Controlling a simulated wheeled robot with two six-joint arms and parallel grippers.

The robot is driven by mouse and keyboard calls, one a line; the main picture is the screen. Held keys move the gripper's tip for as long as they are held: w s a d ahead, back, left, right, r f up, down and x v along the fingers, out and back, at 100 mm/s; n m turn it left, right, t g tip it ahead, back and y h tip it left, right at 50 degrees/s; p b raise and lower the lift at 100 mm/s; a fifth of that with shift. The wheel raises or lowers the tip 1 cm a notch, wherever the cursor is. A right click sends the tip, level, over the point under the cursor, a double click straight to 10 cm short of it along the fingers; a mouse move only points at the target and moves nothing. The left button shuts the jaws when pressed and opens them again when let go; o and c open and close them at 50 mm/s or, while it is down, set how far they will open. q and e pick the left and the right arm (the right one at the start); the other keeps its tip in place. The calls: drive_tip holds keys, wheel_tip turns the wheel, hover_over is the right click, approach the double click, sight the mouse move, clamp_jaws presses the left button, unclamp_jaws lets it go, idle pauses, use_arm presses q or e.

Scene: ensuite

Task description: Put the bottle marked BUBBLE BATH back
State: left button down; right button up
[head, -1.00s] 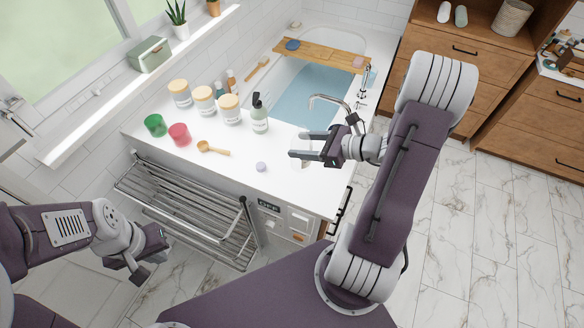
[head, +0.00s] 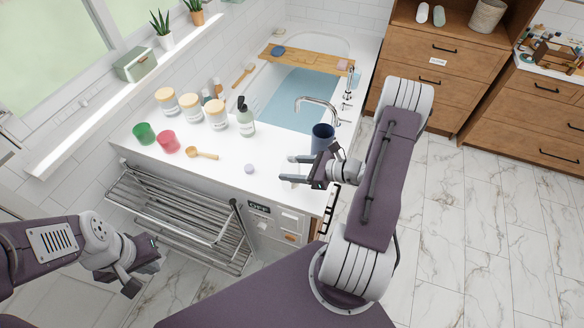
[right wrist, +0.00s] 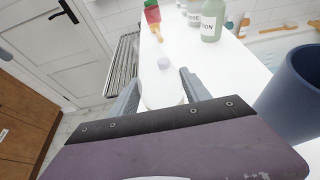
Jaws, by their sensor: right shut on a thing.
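My right gripper (head: 293,169) is over the counter's front right part. In the right wrist view, its fingers (right wrist: 160,92) close on a pale, rounded white thing (right wrist: 160,98); no marking shows on it, and it blends with the counter. I cannot read BUBBLE BATH on anything. A pump bottle (head: 245,118) stands on the counter; its label in the right wrist view (right wrist: 210,24) ends in "TION". Small amber bottles (head: 207,97) are partly hidden behind the jars. My left gripper (head: 139,278) is open and empty, low in front of the towel rack.
A navy cup (head: 322,138) stands close beside my right gripper. The filled bath (head: 298,98) lies behind.

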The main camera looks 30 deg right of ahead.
drive_tip(key=shift+w+f, duration=0.1)
drive_tip(key=shift+f, duration=0.05)
drive_tip(key=o, duration=1.5)
drive_tip(key=shift+a, duration=0.1)
